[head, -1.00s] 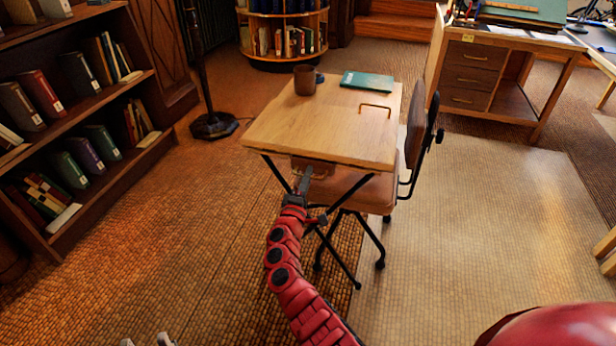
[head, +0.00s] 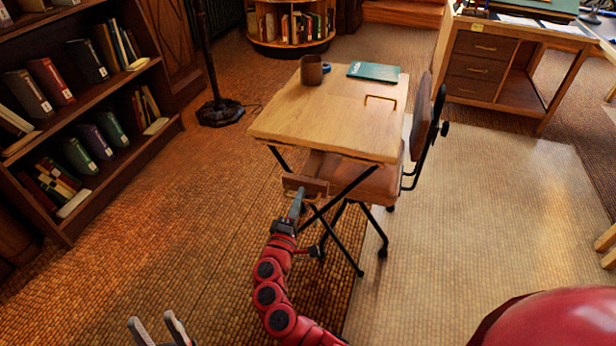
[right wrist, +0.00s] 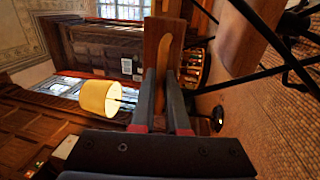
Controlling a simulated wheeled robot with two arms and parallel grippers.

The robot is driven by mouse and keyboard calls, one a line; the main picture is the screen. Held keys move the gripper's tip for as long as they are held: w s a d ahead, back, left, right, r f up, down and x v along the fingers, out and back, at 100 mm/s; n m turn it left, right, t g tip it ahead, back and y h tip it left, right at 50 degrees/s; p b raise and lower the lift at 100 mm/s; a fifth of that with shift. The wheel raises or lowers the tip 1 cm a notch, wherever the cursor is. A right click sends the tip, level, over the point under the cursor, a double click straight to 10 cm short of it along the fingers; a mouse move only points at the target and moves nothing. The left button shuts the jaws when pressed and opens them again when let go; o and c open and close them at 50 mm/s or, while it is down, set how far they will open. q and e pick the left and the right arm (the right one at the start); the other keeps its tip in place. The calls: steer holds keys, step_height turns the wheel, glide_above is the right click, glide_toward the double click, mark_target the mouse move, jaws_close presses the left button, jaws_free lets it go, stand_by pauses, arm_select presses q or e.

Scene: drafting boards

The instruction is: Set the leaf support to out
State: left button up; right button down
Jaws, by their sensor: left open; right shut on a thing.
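The small wooden table (head: 320,115) stands on crossed black legs. The leaf support (head: 310,185), a brown wooden bar, sticks out below the table's front edge; its far end is hidden under the top. My right gripper (head: 297,203) is shut on the support's near end. In the right wrist view the leaf support (right wrist: 163,45) stands between the fingers of my right gripper (right wrist: 165,90). My left gripper (head: 158,325) is open and empty at the bottom left, away from the table.
A brown mug (head: 312,70), a teal book (head: 373,72) and a brass handle (head: 381,99) are on the tabletop. A chair (head: 420,125) stands close at the table's right. A bookshelf (head: 90,85) is at the left.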

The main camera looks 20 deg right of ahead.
steer(key=r+v, duration=0.1)
steer(key=v, duration=0.7)
steer(key=shift+s+a, duration=0.2)
steer(key=shift+s, duration=0.05)
steer(key=shift+r, duration=0.1)
steer(key=c, duration=1.2)
jaws_free()
steer(key=shift+s+a, duration=0.1)
